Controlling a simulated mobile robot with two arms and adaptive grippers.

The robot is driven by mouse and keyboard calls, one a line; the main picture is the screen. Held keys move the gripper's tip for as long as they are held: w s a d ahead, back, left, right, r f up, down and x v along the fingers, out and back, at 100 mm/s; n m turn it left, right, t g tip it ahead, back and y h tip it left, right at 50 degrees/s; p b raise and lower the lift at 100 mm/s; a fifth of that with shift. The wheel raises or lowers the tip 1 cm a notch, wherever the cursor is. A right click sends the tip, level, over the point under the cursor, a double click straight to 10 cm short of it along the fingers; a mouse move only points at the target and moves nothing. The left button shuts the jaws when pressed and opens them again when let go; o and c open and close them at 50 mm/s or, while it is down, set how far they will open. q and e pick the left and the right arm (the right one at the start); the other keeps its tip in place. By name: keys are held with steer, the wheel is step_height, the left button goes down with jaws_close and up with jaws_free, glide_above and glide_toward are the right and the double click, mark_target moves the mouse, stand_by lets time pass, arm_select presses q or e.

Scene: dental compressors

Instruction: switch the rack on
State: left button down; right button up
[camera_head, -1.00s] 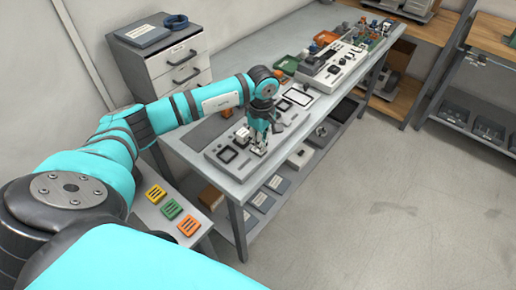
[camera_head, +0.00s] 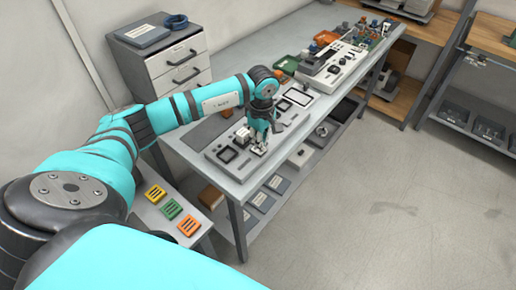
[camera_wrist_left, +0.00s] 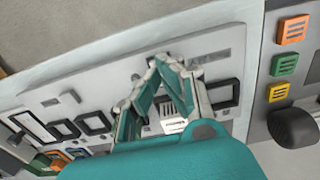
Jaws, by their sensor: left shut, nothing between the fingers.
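A long light-grey rack panel (camera_head: 215,151) lies on the workbench, with black-framed square openings along it. My left gripper (camera_head: 258,150) points down over the near end of this panel. In the left wrist view its fingers (camera_wrist_left: 163,62) meet at the tips, shut and empty, in front of the panel (camera_wrist_left: 110,75). Black frames (camera_wrist_left: 91,122) show left of the fingers there. A small dark part (camera_wrist_left: 193,60) shows just right of the fingertips. I cannot tell whether it is a switch or whether the fingers touch it. My right gripper is out of view.
Yellow, green and orange blocks (camera_head: 172,210) sit on a low side table below the bench. A drawer cabinet (camera_head: 175,60) stands behind my left arm. More equipment (camera_head: 335,65) stands farther along the bench. The floor (camera_head: 400,200) to the right is clear.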

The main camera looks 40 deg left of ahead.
arm_select(q)
steer(key=shift+s+f+b, duration=0.1)
steer(key=shift+f+b, duration=1)
steer(key=shift+f, duration=0.15)
stand_by(0.4)
steer(key=shift+r+p, duration=0.6)
steer(key=shift+r, duration=0.3)
steer(key=shift+r+p, duration=1.3)
steer(key=shift+r, duration=1.3)
